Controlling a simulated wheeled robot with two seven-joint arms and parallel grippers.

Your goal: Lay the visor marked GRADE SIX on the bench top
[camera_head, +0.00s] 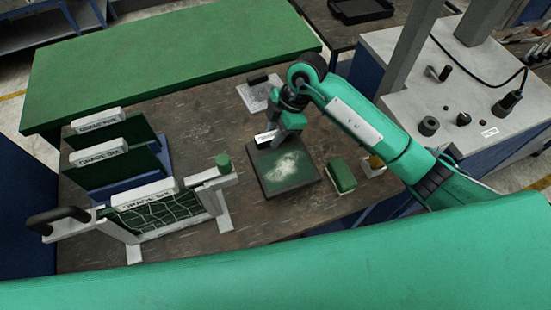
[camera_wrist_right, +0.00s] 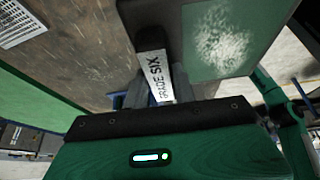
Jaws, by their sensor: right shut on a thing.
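My right gripper (camera_head: 285,128) is shut on the black tab of a dark-framed visor (camera_head: 285,172), which has a green middle with a white scuffed patch. The tab carries a white label; in the right wrist view the visor (camera_wrist_right: 225,45) lies beside this label, which reads GRADE SIX (camera_wrist_right: 154,76). The visor is flat, at or just above the bench top (camera_head: 240,240); I cannot tell whether it touches. The gripper hides where the tab joins the frame. My left gripper is out of view.
At the left stand green panels with white label bars; the middle one (camera_head: 98,156) appears to read GRADE SIX. A white clamp frame (camera_head: 220,182) holds a front panel with white lines. A green block (camera_head: 341,176) sits right of the visor. A grey plate (camera_head: 257,93) lies behind.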

